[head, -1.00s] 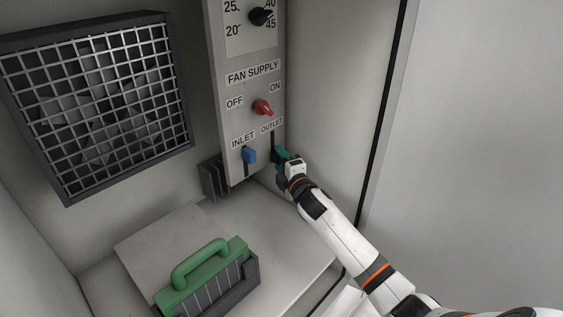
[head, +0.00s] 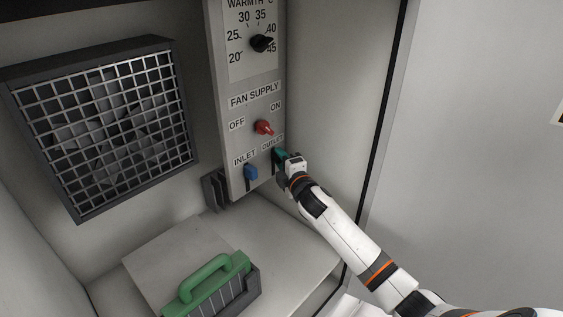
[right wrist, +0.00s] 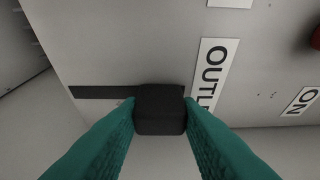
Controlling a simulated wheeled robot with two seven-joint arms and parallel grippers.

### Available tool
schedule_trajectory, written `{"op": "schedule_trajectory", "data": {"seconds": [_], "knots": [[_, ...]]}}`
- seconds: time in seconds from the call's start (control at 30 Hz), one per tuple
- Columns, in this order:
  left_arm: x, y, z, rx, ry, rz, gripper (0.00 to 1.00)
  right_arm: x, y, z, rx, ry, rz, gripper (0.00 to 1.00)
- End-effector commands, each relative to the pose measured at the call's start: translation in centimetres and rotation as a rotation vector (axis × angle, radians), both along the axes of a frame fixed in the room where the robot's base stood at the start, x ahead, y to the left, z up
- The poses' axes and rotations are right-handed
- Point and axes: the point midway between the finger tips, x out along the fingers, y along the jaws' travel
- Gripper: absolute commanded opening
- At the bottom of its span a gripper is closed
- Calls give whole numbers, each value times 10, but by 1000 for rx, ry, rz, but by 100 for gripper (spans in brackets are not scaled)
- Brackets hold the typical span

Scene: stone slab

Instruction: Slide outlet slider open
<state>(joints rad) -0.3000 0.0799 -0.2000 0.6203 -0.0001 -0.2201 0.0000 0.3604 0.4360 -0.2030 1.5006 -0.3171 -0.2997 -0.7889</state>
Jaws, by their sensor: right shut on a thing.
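The outlet slider (right wrist: 160,108) is a dark block in the right wrist view, on a narrow dark slot (right wrist: 96,92) in the grey panel. It sits at the end of the slot beside the OUTLET label (right wrist: 211,75), which is the upper end in the head view. The bare slot runs away from the label. My right gripper (head: 280,154) is shut on the slider, with one teal finger on each side of it. In the head view the gripper hides the slider. My left gripper is not in view.
The blue inlet slider (head: 251,172) is just left of my right gripper. The red fan supply knob (head: 264,127) and black warmth knob (head: 262,43) are above. A green-handled block (head: 205,285) stands below.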

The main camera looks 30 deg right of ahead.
Motion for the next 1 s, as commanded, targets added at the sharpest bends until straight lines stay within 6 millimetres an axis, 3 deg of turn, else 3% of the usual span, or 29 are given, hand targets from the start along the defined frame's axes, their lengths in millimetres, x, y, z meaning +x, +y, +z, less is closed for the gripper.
{"op": "schedule_trajectory", "data": {"seconds": [0.27, 0.3, 0.43, 0.77, 1.0], "knots": [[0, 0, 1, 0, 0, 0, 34, 1, -1, 7, -1, -11, 1, 0], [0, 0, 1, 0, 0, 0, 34, 1, -1, 7, 0, -11, 1, 32], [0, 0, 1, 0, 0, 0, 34, 1, -1, 7, 0, -10, 0, 53], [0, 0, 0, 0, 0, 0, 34, -2, 0, 3, 0, -5, 1, 53], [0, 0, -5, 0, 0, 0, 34, -34, 2, 1, -2, -4, 2, 53]]}}
